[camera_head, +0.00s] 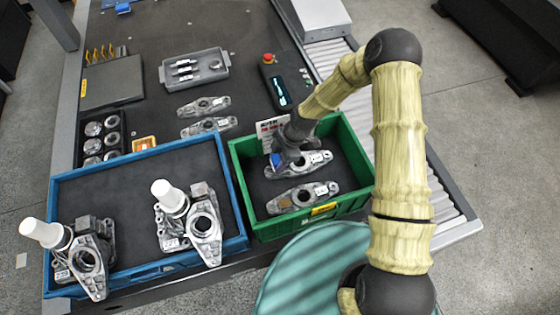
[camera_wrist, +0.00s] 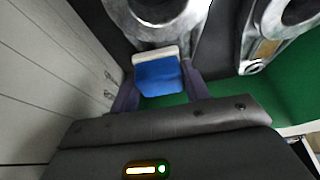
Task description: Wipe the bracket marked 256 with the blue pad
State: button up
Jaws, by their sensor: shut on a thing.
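My gripper (camera_head: 284,157) is inside the green crate (camera_head: 358,145), shut on the blue pad (camera_head: 275,160). The pad also shows in the wrist view (camera_wrist: 158,76), blue with a whitish far edge, between my two fingers. The pad is at the left end of the rear metal bracket (camera_head: 317,160), which also shows in the wrist view (camera_wrist: 165,28). I cannot tell for sure whether pad and bracket touch. A second bracket (camera_head: 302,196) lies in front of it in the crate. I cannot read 256 on any bracket; my gripper partly covers the rear one.
A blue-rimmed tray (camera_head: 140,150) at left holds two brackets with white-capped parts. Two more brackets (camera_head: 205,106) lie on the dark table behind. A grey tray (camera_head: 194,68) and a control box with a red button (camera_head: 268,58) stand farther back. The crate walls surround my gripper.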

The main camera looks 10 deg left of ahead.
aim_at(273, 159)
notch_tip(273, 159, up, 4)
jog(key=shift+a+p, duration=0.1)
jog(key=shift+p, duration=0.9)
jog(key=shift+w+r+p, duration=0.25)
jog(key=shift+r+p, duration=0.4)
jog(key=shift+r, duration=0.4)
jog(key=shift+s+r+p, duration=0.1)
jog(key=shift+r+p, duration=0.4)
jog(key=shift+r, duration=0.55)
